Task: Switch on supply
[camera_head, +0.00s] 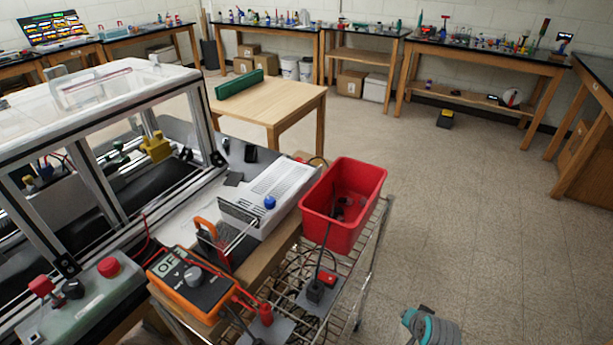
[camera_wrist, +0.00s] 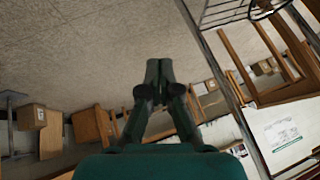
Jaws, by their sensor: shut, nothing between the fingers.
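A white slotted box (camera_head: 278,195) with a blue knob (camera_head: 269,202) stands on the bench beside the frame; it may be the supply. Near it an orange and black meter-like unit (camera_head: 188,283) has a display that seems to read "OF", a grey dial and red leads. A black block with a red part (camera_head: 324,283) sits on a grey plate on the wire rack. I cannot tell which carries the supply's switch. My gripper (camera_wrist: 158,66) is shut and empty in the wrist view, over the floor, apart from these things. In the head view its fingers are not visible.
A red bin (camera_head: 344,218) stands on the wire rack cart (camera_head: 374,240), right of the white box. The extrusion frame (camera_head: 100,165) fills the left, with a control panel (camera_head: 80,305) bearing a red button in front. The floor (camera_head: 470,220) at right is largely clear.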

